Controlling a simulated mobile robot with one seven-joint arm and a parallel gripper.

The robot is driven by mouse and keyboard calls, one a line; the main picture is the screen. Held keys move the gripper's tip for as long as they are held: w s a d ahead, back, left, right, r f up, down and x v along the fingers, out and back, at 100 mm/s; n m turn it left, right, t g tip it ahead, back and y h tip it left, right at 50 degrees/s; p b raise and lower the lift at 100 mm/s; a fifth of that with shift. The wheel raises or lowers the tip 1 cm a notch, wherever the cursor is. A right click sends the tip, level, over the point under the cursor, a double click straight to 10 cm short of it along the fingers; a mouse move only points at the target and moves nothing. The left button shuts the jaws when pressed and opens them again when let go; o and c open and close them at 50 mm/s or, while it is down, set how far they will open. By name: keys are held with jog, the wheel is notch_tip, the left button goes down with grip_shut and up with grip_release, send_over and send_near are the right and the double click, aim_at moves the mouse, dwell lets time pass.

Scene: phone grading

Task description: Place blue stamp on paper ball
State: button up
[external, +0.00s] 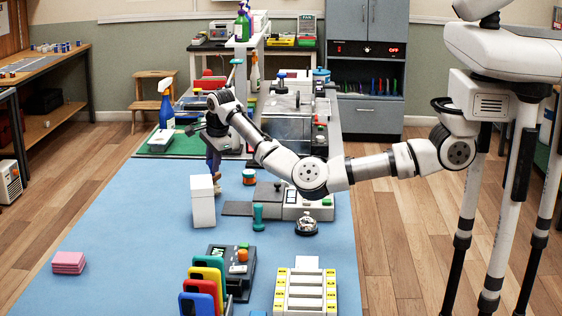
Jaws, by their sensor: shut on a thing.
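My gripper (214,147) points down above the blue table, just behind a tall white box. It is shut on a small dark blue thing (213,163), which looks like the blue stamp, though it is small and partly covered by the fingers. A small tan, crumpled-looking patch (217,182) shows right below it, beside the top of the white box. It may be the paper ball, but the box hides part of it. I cannot tell whether the blue thing touches it.
The white box (202,203) stands close in front of my gripper. A teal stamp-like piece (258,217), a bell (306,226) and a grey device (308,206) are to the right. Colored phones (199,302) stand in front; pink pads (68,262) lie left. The left mat is mostly clear.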

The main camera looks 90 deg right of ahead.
jog(key=shift+f, duration=0.2)
jog(key=o, duration=1)
jog(key=b+v, duration=0.2)
jog(key=v, duration=1)
jog(key=shift+r, duration=0.2)
